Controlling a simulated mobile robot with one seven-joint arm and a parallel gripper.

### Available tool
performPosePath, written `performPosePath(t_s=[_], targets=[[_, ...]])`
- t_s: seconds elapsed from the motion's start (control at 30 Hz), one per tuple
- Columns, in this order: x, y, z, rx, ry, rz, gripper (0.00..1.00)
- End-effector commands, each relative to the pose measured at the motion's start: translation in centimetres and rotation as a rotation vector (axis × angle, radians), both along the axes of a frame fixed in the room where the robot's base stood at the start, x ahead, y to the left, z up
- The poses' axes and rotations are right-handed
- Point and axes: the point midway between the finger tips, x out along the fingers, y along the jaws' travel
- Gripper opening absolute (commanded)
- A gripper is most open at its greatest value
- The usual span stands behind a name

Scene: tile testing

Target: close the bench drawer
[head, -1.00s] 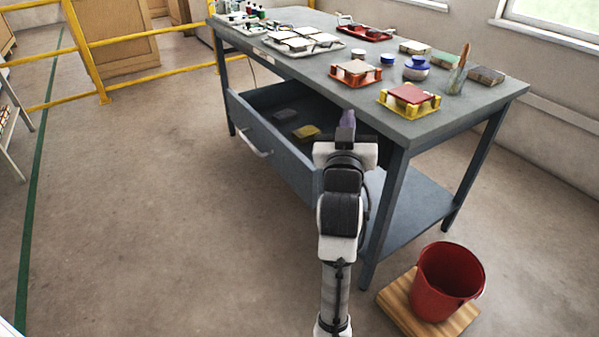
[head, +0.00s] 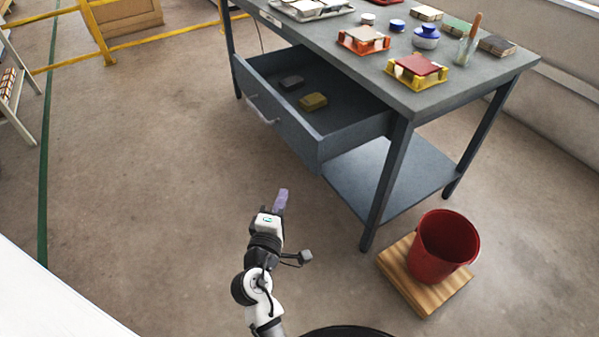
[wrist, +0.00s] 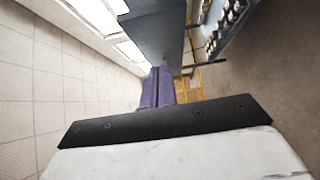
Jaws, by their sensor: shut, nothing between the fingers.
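The bench drawer (head: 291,140) is a grey-blue drawer, pulled well out from under the bench top (head: 430,100). A pale bar handle (head: 262,111) runs along its front. A dark block and an olive-yellow block (head: 313,101) lie inside it. My gripper (head: 281,198) is shut and empty, with purple fingers. It is in front of and below the drawer's near corner in the head view, apart from it. The wrist view shows the shut purple fingers (wrist: 157,88), with a grey-blue surface beyond them; I cannot tell which part of the bench that is.
A red bucket (head: 440,250) stands on a wooden board (head: 395,274) at the right. Tile stands, jars and a tool holder sit on the bench top. A lower shelf (head: 350,185) joins the legs. The floor (head: 150,180) left of the drawer is clear.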

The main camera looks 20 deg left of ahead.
Motion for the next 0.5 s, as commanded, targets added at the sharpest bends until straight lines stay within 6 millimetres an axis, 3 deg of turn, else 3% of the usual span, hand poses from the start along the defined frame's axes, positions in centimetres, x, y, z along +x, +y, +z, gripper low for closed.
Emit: performPosePath(t_s=[0.17, 0.5], targets=[[2.3, 0.4, 0.4, 0.004, -0.002, -0.003, 0.00], [9.5, 1.8, 0.5, 0.006, 0.000, -0.004, 0.00]])
